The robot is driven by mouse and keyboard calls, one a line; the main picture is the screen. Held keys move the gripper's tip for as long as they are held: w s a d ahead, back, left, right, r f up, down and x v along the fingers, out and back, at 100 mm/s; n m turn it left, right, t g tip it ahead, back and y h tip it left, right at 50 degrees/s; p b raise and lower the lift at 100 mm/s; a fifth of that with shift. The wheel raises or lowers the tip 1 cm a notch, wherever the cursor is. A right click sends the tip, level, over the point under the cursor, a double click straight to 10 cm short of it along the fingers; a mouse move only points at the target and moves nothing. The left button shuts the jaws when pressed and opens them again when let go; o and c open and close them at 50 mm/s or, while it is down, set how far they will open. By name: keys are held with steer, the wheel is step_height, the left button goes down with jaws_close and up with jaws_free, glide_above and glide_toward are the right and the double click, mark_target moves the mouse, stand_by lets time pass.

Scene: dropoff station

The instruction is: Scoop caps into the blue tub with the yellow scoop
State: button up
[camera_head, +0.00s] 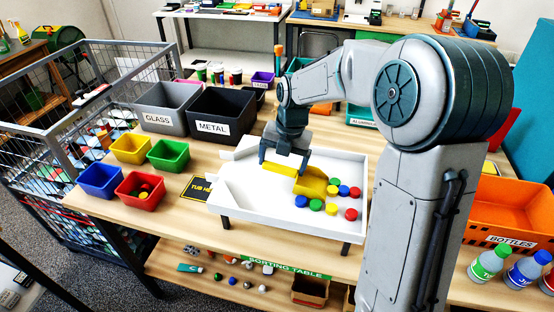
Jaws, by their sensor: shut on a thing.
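My gripper (284,164) is shut on the handle of the yellow scoop (313,181), low over the white tray (262,215). The scoop's wide end points right, toward loose caps (331,190) in blue, green, red and yellow on the tray floor. Some caps lie close against the scoop; I cannot tell whether any are in it. The blue tub (101,181) stands at the table's left front, well left of the tray. It looks empty.
Beside the blue tub stand a yellow tub (130,149), a green tub (168,155) and a red tub (140,190) with caps inside. Grey GLASS (166,108) and black METAL (222,113) bins stand behind.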

steer(key=shift+s+d+p, duration=0.15)
steer(key=shift+s+d, duration=0.25)
steer(key=shift+d, duration=0.7)
steer(key=shift+s+d+p, duration=0.2)
steer(key=shift+s+d, duration=0.15)
steer(key=shift+d, duration=0.7)
steer(key=shift+s+d+p, duration=0.15)
steer(key=shift+s+d, duration=0.25)
steer(key=shift+d, duration=0.7)
steer(key=shift+w+a+r+h+p, duration=0.15)
steer(key=shift+a+h+p, duration=0.25)
steer(key=shift+h, duration=0.2)
steer(key=shift+w+a+r+g+h+p, duration=0.1)
steer(key=shift+a+g+h+p, duration=0.25)
steer(key=shift+h, duration=0.4)
steer(key=shift+w+a+r+g+h+p, duration=0.1)
steer(key=shift+g+h+p, duration=0.3)
steer(key=shift+h, duration=0.35)
steer(key=p+v, duration=0.7)
steer(key=shift+a+r, duration=0.15)
steer(key=shift+a, duration=0.15)
steer(key=shift+p+v, duration=0.7)
steer(key=shift+v, duration=0.25)
steer(key=shift+a+r, duration=0.1)
